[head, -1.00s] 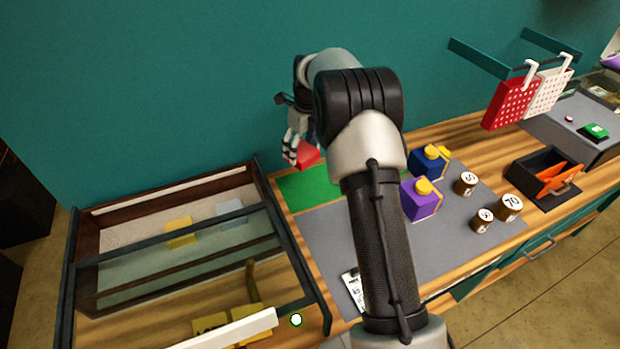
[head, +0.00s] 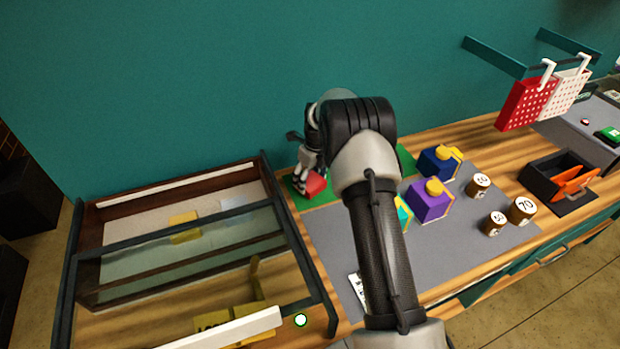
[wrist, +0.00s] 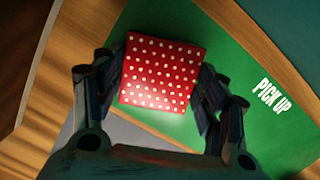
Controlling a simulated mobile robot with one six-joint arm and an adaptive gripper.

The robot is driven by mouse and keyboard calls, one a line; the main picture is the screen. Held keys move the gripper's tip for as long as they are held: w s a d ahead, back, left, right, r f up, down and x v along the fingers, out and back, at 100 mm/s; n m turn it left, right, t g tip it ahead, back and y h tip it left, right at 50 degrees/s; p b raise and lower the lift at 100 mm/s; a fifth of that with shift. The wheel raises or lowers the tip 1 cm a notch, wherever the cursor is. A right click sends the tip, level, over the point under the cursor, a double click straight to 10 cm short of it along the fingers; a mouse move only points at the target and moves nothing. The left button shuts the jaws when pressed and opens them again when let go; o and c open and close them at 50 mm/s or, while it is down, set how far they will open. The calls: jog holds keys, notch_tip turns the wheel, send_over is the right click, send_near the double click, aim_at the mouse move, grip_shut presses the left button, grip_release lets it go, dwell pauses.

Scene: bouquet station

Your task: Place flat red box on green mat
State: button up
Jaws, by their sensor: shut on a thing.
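The flat red box (wrist: 161,73) has white dots and lies between the two fingers of my gripper (wrist: 158,85) in the wrist view. My gripper is shut on it. In the head view my gripper (head: 306,186) is low at the left end of the green mat (head: 312,202), and the red box (head: 316,184) shows at its fingers. In the wrist view the green mat (wrist: 245,120), marked "PICK UP", lies beneath and to the right of the box. I cannot tell whether the box touches the mat. My arm hides the middle of the mat in the head view.
A glass-topped case (head: 185,250) stands close left of the mat. A blue box (head: 438,163), a purple box (head: 428,203) and numbered round weights (head: 522,210) sit to the right. A black tray (head: 560,180) is farther right. Grey counter surface (head: 335,240) is clear in front.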

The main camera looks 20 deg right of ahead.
jog(key=o, duration=0.7)
jog(key=shift+f, duration=0.15)
jog(key=o, duration=0.4)
